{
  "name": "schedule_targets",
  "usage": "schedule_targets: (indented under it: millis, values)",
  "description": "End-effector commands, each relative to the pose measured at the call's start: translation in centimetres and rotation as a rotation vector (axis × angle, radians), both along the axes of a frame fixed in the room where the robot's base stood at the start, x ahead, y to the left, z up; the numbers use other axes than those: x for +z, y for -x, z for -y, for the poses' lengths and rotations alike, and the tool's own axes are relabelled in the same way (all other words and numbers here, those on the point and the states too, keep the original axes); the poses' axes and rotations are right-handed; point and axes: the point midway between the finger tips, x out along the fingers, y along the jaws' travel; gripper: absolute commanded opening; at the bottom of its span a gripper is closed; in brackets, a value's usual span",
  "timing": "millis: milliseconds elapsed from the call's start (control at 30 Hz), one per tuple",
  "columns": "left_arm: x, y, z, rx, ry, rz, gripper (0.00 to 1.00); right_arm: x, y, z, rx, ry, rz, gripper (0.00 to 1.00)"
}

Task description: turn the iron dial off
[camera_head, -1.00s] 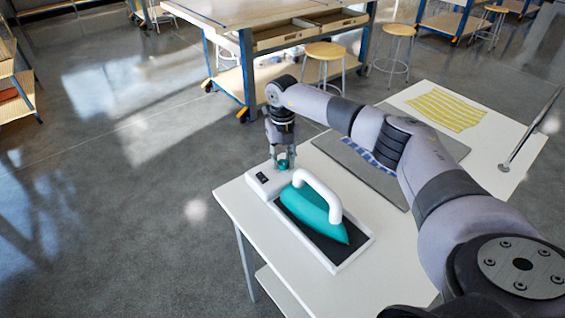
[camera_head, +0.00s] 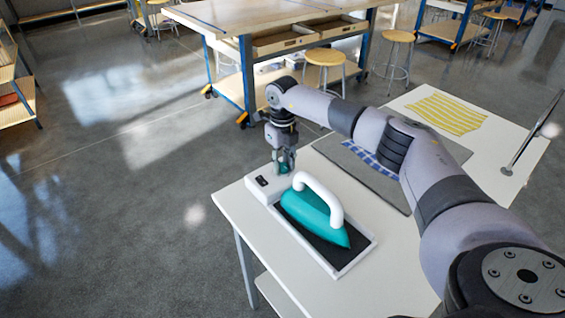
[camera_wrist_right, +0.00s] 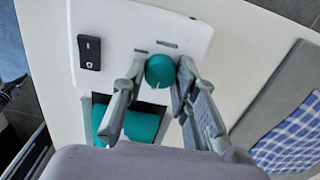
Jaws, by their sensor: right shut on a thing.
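The teal iron (camera_head: 313,212) with a white handle rests on its white base with a dark plate (camera_head: 345,262). It also shows partly in the right wrist view (camera_wrist_right: 140,124). The round teal dial (camera_wrist_right: 160,71) is on the white end of the base, beside a black switch (camera_wrist_right: 90,52). My right gripper (camera_head: 285,170) points down over that end. In the right wrist view its two fingers (camera_wrist_right: 161,74) are closed on the sides of the dial. The head view hides most of the dial behind the fingers. My left gripper is not in view.
The white table (camera_head: 240,206) carries a grey mat (camera_head: 345,165) with a blue checked cloth (camera_head: 372,158), a yellow striped cloth (camera_head: 447,112) and a metal rod (camera_head: 530,135). A workbench (camera_head: 245,22) and stools (camera_head: 325,54) stand beyond. Open floor lies at left.

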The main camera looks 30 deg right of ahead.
Motion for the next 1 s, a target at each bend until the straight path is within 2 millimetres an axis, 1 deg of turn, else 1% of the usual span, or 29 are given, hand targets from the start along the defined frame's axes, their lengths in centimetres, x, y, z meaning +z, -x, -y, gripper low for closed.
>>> schedule_targets:
  millis: [167, 200, 467, 800, 867, 967, 1000]
  values:
    - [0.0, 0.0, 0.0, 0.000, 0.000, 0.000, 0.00, 0.2, -0.1, 0.1, -0.001, 0.002, 0.003, 0.00]
    - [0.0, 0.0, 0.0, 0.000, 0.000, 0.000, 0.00, 0.1, -0.1, 0.1, -0.001, 0.002, 0.003, 0.29]
    - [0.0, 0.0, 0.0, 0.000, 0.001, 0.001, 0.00, 0.1, 0.0, 0.1, -0.001, 0.001, 0.002, 0.47]
    - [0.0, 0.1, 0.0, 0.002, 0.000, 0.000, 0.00, 0.2, -0.1, 0.0, -0.001, 0.000, 0.002, 0.48]
    - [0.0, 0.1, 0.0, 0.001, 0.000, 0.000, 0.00, 0.7, -0.1, 0.0, -0.001, 0.000, 0.003, 0.48]
    - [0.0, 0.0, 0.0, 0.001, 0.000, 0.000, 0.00, 2.1, -0.1, 0.0, -0.001, 0.001, 0.005, 0.48]
    - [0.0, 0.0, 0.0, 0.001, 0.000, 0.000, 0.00, 2.8, -0.2, 0.0, 0.000, 0.000, 0.006, 0.48]
